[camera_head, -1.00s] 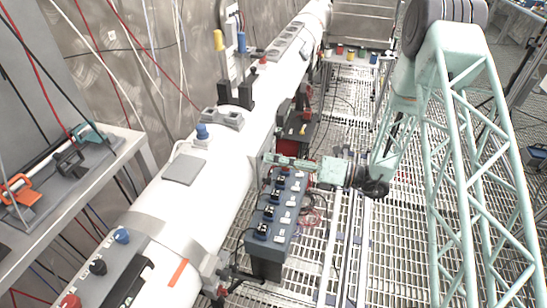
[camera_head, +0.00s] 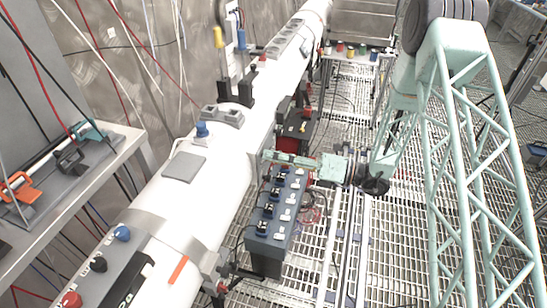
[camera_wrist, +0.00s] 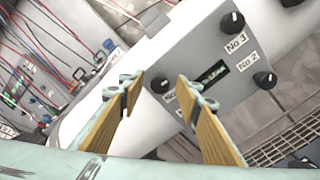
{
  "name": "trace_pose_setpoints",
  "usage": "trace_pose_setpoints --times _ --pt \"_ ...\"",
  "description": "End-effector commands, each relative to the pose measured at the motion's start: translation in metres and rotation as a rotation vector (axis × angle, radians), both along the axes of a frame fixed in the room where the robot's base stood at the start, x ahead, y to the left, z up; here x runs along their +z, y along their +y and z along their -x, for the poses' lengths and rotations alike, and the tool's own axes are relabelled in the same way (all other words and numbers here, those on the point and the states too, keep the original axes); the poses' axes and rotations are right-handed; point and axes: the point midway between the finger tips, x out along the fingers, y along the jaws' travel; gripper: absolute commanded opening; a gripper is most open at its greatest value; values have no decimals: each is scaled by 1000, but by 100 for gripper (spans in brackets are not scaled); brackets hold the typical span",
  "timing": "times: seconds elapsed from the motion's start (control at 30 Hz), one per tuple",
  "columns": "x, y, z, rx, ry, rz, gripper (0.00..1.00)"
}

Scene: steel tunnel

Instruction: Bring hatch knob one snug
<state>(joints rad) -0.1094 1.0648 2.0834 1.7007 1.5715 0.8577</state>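A grey panel (camera_wrist: 205,50) on the white tube fills the upper right of the wrist view. It has black knobs: a top knob (camera_wrist: 232,21) beside the label "No 3", a right knob (camera_wrist: 264,78) beside "No 2", and a left knob (camera_wrist: 160,85) whose label is partly covered. No label "No 1" is readable. My gripper (camera_wrist: 158,80) is open and empty. Its fingers appear on either side of the left knob; the distance to it is unclear. In the head view my gripper (camera_head: 270,156) reaches left to the white tube's side; the panel's face is hidden there.
The white tube (camera_head: 215,190) runs from lower left to upper right. A box with several black switches (camera_head: 275,220) stands just below my gripper. A grated floor (camera_head: 400,240) lies to the right. A shelf with clamps (camera_head: 70,180) is at the left.

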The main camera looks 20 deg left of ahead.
Motion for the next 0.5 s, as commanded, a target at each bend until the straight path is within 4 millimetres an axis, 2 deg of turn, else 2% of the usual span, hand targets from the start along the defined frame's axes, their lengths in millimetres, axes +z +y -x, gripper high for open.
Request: trace_pose_setpoints --times 0.27,0.5 --pt "0 -13 -1 -3 0 0 31" --pt "0 -36 0 -3 0 0 31"
